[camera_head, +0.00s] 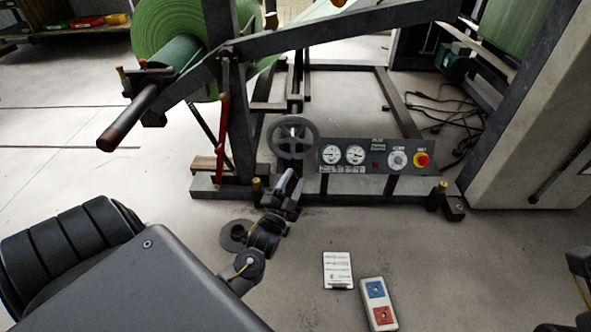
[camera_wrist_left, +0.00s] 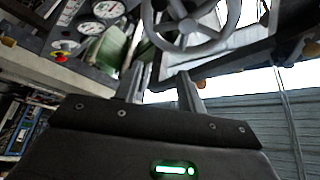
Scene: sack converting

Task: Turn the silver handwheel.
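The silver handwheel (camera_head: 293,140) is a grey spoked wheel mounted upright on the machine frame, left of the gauge panel. It also shows at the top of the left wrist view (camera_wrist_left: 188,25), beyond the fingertips. My left gripper (camera_head: 291,180) is just below the wheel in the head view, pointing up toward it. In the left wrist view its two fingers (camera_wrist_left: 161,74) stand apart with nothing between them, and a gap seems to separate them from the rim. My right gripper is not in view; only a bit of that arm shows at the lower right edge.
The control panel (camera_head: 376,157) with gauges, a dial and a red-yellow stop button sits right of the wheel. A red lever (camera_head: 224,125) and a green roll (camera_head: 168,30) are to the left. A white card (camera_head: 338,270) and a button box (camera_head: 378,303) show at the lower centre.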

